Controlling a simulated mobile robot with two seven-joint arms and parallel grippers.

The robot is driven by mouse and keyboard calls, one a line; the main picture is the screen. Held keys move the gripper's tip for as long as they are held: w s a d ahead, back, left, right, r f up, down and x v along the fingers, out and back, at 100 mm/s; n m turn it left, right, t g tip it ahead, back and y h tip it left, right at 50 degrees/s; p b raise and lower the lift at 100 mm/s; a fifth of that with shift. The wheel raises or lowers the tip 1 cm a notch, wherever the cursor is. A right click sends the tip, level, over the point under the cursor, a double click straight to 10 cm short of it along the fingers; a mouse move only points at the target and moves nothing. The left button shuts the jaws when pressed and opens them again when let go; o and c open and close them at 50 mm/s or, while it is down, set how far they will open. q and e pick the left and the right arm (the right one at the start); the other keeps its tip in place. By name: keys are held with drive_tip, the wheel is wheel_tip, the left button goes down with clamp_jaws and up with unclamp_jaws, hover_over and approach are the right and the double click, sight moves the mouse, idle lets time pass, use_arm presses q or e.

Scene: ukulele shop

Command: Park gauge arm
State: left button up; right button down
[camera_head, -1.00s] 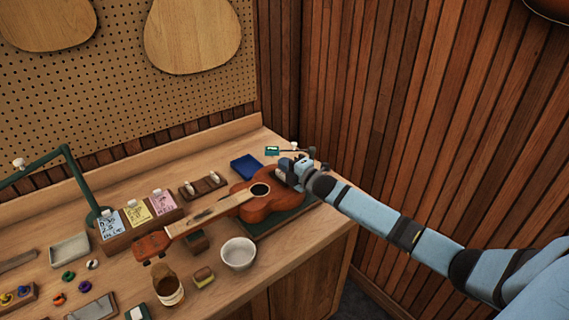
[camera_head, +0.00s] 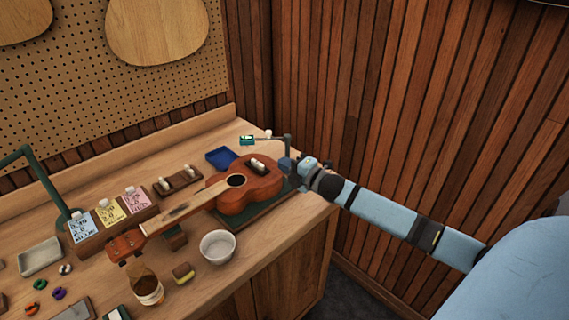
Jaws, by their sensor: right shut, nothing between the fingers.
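The gauge arm (camera_head: 268,139) is a thin bar on a dark green post (camera_head: 287,146) at the bench's back right corner. It reaches left from the post, with a small teal gauge (camera_head: 247,141) at its free end, behind the ukulele. The brown ukulele (camera_head: 240,192) lies on a dark green mat (camera_head: 258,215), its neck toward the front left. My right gripper (camera_head: 288,164) is shut and empty, just right of the ukulele body and in front of the post. I cannot tell whether it touches the post. My left gripper is not in view.
A blue tray (camera_head: 221,158) lies behind the ukulele. A white bowl (camera_head: 217,247), a brown bottle (camera_head: 147,287) and a sponge-like block (camera_head: 184,273) stand in front. A card rack (camera_head: 118,226) and a green lamp (camera_head: 49,183) stand at left. Wood-panelled walls close off the back right.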

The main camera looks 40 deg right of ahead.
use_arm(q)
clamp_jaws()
use_arm(e)
drive_tip(key=s+a+f+m+g, duration=0.1)
drive_tip(key=s+a+f+m, duration=0.1)
drive_tip(key=s+a, duration=0.1)
drive_tip(key=s+a+f+m+g+h, duration=0.1)
drive_tip(key=s+a+f+m+g, duration=0.1)
drive_tip(key=s+a+f+m, duration=0.1)
drive_tip(key=s+a+f+m+g+h, duration=0.1)
drive_tip(key=s+a+f+m, duration=0.1)
drive_tip(key=s+a+f, duration=0.1)
drive_tip(key=shift+s+a, duration=0.55)
drive_tip(key=shift+a, duration=0.15)
drive_tip(key=s+a+f+m+g, duration=0.1)
drive_tip(key=s+a+m+g, duration=0.35)
drive_tip(key=s, duration=0.55)
drive_tip(key=s+a+f+m+g, duration=0.25)
drive_tip(key=s+a+m, duration=0.25)
drive_tip(key=s, duration=0.6)
drive_tip(key=w+a+f+t+y, duration=0.1)
drive_tip(key=a+f+t+y, duration=0.1)
drive_tip(key=a+f+t, duration=0.2)
wheel_tip(320, 180, down, 5)
drive_tip(key=a, duration=0.3)
drive_tip(key=shift+f+m, duration=0.2)
drive_tip(key=shift+m, duration=0.15)
